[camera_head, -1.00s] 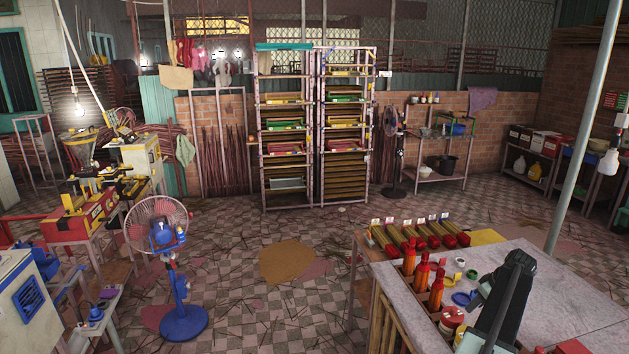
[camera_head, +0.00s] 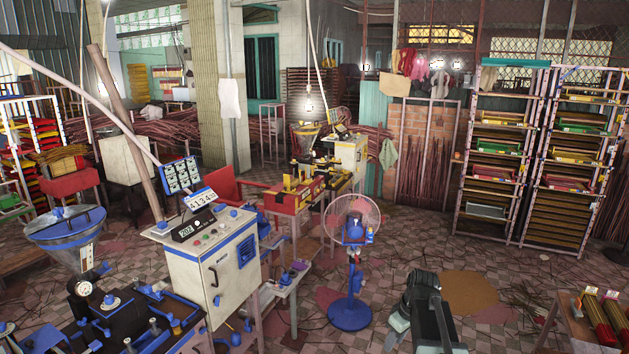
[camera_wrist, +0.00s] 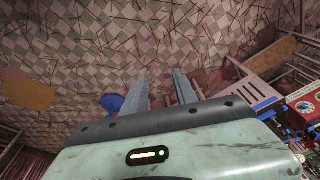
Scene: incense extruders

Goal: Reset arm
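My gripper (camera_wrist: 158,86) shows in the wrist view with its two grey fingers spread apart and nothing between them. It points down over the tiled floor, which is strewn with thin sticks. In the head view my arm is low, right of centre, over the floor to the right of the blue fan (camera_head: 351,260). The fingers cannot be made out there. The fan's blue base also shows in the wrist view (camera_wrist: 112,103), left of the fingers.
A white machine cabinet (camera_head: 212,275) with a number display stands at the left, beside a hopper (camera_head: 66,232). Shelving racks (camera_head: 535,165) stand at the right. A table with incense boxes (camera_head: 598,318) is at the lower right. Floor between fan and racks is mostly clear.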

